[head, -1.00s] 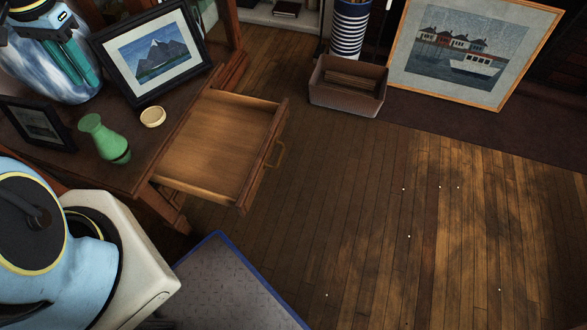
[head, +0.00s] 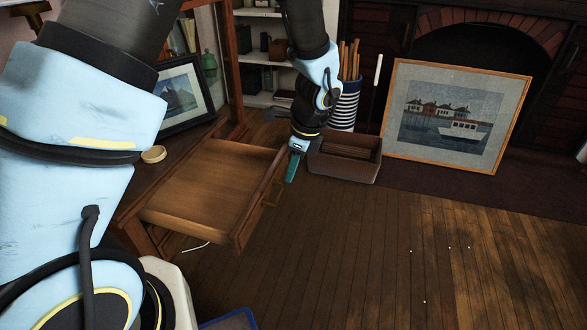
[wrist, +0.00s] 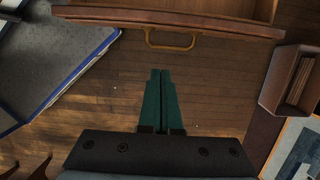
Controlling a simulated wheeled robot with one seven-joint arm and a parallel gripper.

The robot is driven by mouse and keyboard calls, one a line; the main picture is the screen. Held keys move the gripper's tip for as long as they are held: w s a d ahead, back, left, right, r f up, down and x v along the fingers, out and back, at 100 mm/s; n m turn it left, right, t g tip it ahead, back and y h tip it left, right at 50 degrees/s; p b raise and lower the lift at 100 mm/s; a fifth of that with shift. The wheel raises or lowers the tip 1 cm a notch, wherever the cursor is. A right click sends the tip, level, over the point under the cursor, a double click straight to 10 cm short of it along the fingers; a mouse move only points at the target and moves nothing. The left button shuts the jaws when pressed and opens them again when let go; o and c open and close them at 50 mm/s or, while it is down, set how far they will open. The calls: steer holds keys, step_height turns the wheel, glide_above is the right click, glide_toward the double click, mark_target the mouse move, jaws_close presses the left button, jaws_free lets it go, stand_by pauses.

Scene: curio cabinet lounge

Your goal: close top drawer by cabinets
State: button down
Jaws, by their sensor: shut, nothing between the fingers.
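The top drawer (head: 208,190) of the wooden cabinet is pulled well out, and its inside looks empty. Its front panel (wrist: 180,21) and brass loop handle (wrist: 171,42) cross the top of the wrist view. In the head view the handle (head: 273,192) is partly visible at the drawer's right side. My gripper (head: 291,178) has its green fingers together and empty, pointing down just outside the drawer front. In the wrist view the fingertips (wrist: 160,72) are a short way from the handle, with no contact visible. The cabinet top is largely covered by my arm in the head view.
A brown box (head: 344,158) stands right behind my gripper, beside a striped bin (head: 345,107). A framed boat picture (head: 455,115) leans by the fireplace. A framed mountain picture (head: 182,95) and small dish (head: 153,154) stand on the cabinet.

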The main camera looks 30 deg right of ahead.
mark_target(264, 191)
steer(key=w+a+f, duration=0.2)
steer(key=f, duration=0.1)
steer(key=a+f+b, duration=0.1)
steer(key=f, duration=0.1)
steer(key=shift+w+f, duration=0.15)
steer(key=shift+w, duration=0.25)
steer(key=shift+w+a, duration=0.5)
steer(key=shift+a, duration=0.05)
steer(key=shift+w+a, duration=0.4)
steer(key=shift+a, duration=0.05)
steer(key=w+a+p, duration=0.2)
steer(key=w+a, duration=0.2)
steer(key=a, duration=0.1)
steer(key=w+a+p, duration=0.3)
steer(key=w+a, duration=0.2)
steer(key=w+a+p, duration=0.3)
steer(key=w+a, duration=0.2)
steer(key=shift+w+a, duration=0.25)
steer(key=shift+a, duration=0.1)
steer(key=shift+w+a, duration=0.4)
steer(key=shift+w, duration=0.05)
steer(key=shift+s+d, duration=0.1)
